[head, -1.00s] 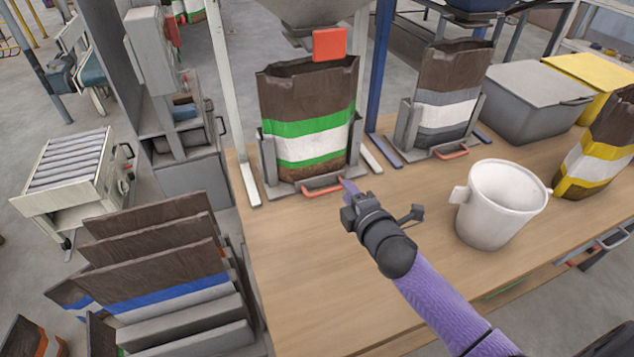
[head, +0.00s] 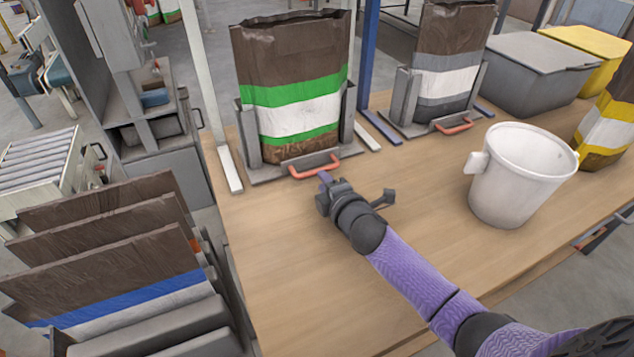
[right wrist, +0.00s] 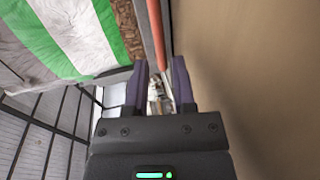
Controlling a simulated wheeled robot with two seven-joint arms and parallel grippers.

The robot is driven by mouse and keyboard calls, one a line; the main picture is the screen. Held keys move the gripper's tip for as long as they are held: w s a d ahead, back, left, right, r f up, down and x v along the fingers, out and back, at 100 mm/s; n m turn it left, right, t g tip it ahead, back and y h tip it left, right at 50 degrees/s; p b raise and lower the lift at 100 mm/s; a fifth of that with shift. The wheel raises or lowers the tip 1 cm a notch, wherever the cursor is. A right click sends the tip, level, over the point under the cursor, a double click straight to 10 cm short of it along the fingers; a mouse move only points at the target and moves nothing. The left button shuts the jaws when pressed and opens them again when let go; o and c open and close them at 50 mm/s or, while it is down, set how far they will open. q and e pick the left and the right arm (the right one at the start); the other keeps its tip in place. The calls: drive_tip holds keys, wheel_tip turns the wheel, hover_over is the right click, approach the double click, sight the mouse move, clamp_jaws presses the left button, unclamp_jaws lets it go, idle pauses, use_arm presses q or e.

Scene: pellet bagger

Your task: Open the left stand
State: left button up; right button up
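The left stand (head: 250,140) is a grey frame at the back of the wooden table. Its upright side plates flank a brown bag (head: 292,108) with green and white bands. A red handle (head: 314,167) lies low at the stand's front. My right gripper (head: 325,178) is just in front of this handle, low over the table. In the right wrist view its two purple fingers (right wrist: 160,65) are apart. The red handle (right wrist: 153,30) lines up with the gap between them. Whether it lies between the fingertips, I cannot tell. My left gripper is out of view.
A second stand (head: 402,95) with a grey-banded bag and red handle (head: 454,126) stands to the right. A white bucket (head: 518,185), a grey lidded bin (head: 530,75) and a yellow-banded bag (head: 606,130) are farther right. The table's front middle (head: 290,250) is clear.

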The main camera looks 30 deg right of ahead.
drive_tip(key=b+x, duration=0.1)
drive_tip(key=x, duration=0.1)
drive_tip(key=shift+w+f, duration=0.25)
drive_tip(key=shift+w, duration=0.55)
drive_tip(key=shift+r, duration=0.1)
drive_tip(key=shift+c, duration=0.3)
clamp_jaws()
idle(0.4)
